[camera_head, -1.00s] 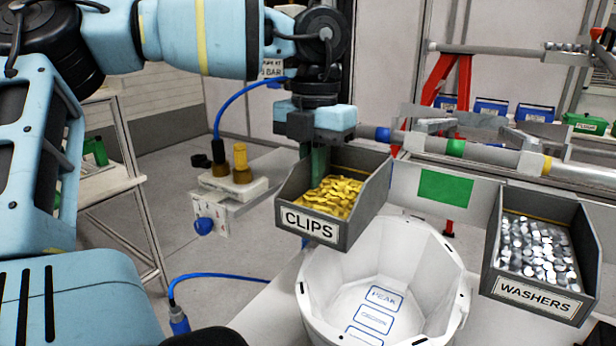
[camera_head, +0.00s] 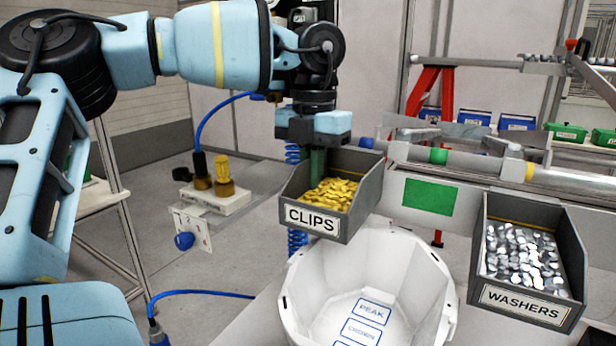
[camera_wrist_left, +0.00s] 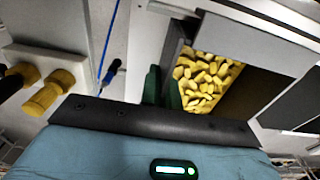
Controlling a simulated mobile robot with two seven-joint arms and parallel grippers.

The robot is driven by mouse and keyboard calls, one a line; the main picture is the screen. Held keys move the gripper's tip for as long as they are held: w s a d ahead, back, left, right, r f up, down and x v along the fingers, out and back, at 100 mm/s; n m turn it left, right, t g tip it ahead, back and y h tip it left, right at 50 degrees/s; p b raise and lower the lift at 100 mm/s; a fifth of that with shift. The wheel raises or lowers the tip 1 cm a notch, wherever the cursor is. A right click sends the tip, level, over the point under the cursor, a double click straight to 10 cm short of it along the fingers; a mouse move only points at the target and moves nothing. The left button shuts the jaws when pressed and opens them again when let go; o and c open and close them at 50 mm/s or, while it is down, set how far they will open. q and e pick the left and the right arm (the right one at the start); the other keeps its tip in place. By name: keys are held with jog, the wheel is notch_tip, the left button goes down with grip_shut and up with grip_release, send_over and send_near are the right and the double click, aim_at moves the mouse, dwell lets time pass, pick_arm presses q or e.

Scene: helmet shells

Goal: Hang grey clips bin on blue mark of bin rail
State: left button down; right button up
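The grey clips bin (camera_head: 362,207), labelled CLIPS and full of yellow clips, is in the middle of the head view. It is roughly level, above and behind a white tub. My left gripper (camera_head: 318,166) comes down from above at its left side, its green fingers shut on the bin's wall. The wrist view shows the fingers (camera_wrist_left: 163,88) at the wall, with clips beside them. The blue mark (camera_head: 366,143) is at the left end of the bin rail (camera_head: 480,164), just behind the bin's back edge. I cannot tell whether bin and rail touch. My right gripper is not in view.
A grey washers bin (camera_head: 527,298) is at the right. Between the bins are a green panel (camera_head: 430,196) and the rail's green mark (camera_head: 438,156). The white tub (camera_head: 425,275) stands below. A fixture with yellow knobs (camera_head: 222,172) is at the left.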

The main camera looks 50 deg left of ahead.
pick_arm(q)
jog(key=shift+f+b, duration=0.35)
jog(key=shift+f, duration=0.6)
jog(key=c, duration=1.6)
grip_release()
jog(key=shift+o, duration=0.2)
notch_tip(320, 180, up, 8)
jog(key=shift+w+f, duration=0.1)
jog(key=shift+f, duration=0.15)
